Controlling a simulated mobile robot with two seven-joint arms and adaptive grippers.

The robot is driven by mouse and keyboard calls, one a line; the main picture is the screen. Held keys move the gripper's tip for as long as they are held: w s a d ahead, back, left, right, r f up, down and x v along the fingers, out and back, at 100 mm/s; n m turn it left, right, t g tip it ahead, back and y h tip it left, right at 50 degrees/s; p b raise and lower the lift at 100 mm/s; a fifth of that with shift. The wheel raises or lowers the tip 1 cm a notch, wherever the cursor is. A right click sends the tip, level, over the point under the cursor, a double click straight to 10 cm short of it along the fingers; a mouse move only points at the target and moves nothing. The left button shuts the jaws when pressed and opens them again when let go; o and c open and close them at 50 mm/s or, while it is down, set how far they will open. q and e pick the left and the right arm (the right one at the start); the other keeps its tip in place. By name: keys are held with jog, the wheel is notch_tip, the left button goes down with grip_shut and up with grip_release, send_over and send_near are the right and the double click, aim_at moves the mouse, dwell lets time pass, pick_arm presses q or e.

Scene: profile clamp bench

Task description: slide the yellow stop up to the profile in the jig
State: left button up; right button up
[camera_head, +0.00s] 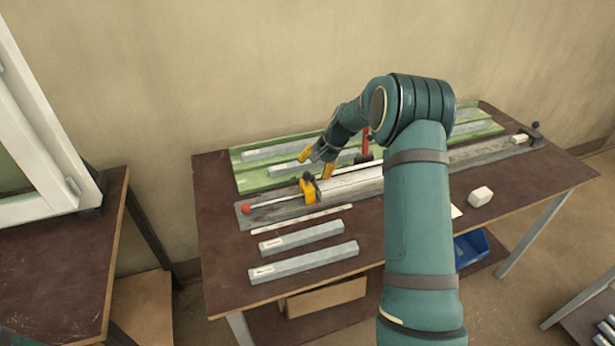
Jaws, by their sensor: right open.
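The yellow stop (308,191) stands on the long grey jig (270,213) near its left end. A thin rod with a red knob (245,209) runs to the left of the stop. The pale profile (352,184) lies in the jig just right of the stop; whether they touch I cannot tell. My arm hides the profile's right part. My right gripper (317,163) is open, with yellow fingertips, above and slightly behind the stop, and appears empty. My left gripper is not in view.
A green tray (243,178) with grey profiles lies behind the jig. Two grey bars (303,262) and a thin pale strip (301,219) lie in front. A white block (480,196) sits at the right. A red upright part (365,141) stands behind my gripper.

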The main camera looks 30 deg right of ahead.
aim_at(309, 173)
jog(key=shift+x, duration=2.65)
grip_shut()
